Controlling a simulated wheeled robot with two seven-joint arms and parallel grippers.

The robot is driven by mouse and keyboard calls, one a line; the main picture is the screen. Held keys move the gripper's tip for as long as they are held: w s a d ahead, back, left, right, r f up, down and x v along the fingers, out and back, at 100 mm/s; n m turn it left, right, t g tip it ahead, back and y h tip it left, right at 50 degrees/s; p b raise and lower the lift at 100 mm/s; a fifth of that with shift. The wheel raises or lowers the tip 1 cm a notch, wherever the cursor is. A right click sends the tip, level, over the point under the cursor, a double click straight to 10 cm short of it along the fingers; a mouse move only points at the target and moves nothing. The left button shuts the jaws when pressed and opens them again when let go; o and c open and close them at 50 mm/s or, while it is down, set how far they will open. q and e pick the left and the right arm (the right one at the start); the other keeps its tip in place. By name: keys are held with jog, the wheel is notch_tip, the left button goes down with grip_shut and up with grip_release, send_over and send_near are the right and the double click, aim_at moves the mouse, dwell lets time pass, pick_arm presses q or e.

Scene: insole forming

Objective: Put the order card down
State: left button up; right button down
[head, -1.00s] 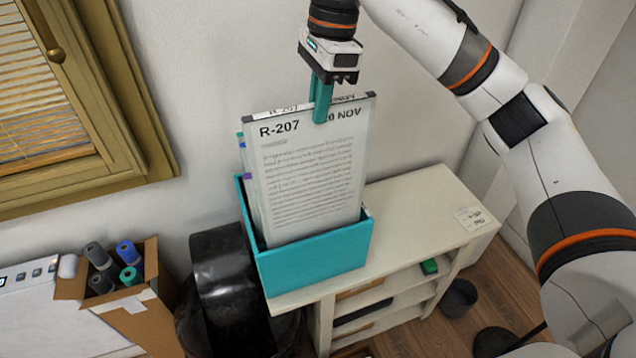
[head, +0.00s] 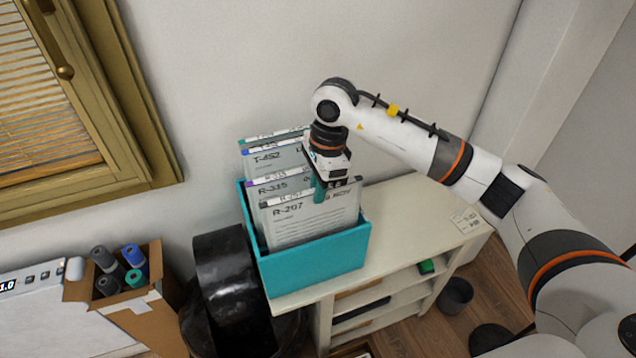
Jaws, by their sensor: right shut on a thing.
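The order card (head: 300,228), marked R-207, stands upright in the front of the teal box (head: 315,263), its lower part hidden behind the box's front wall. My right gripper (head: 321,190) is shut on the card's top edge, right of its middle. Other cards stand behind it in the box, one marked R-315 (head: 271,188) and one marked T-452 (head: 262,161). My left gripper is not in view.
The box stands on a cream shelf unit (head: 425,225) with bare top to the right and a small paper label. A black cylindrical thing (head: 222,262) stands left of it. A cardboard box (head: 150,322) holds several rolls. A wall is close behind.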

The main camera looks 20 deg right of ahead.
jog(key=shift+f, duration=0.1)
jog(key=c, duration=1.4)
grip_release()
jog(key=shift+c, duration=0.2)
notch_tip(320, 180, up, 12)
jog(key=d+b, duration=0.1)
jog(key=b, duration=0.3)
jog(key=shift+d, duration=0.4)
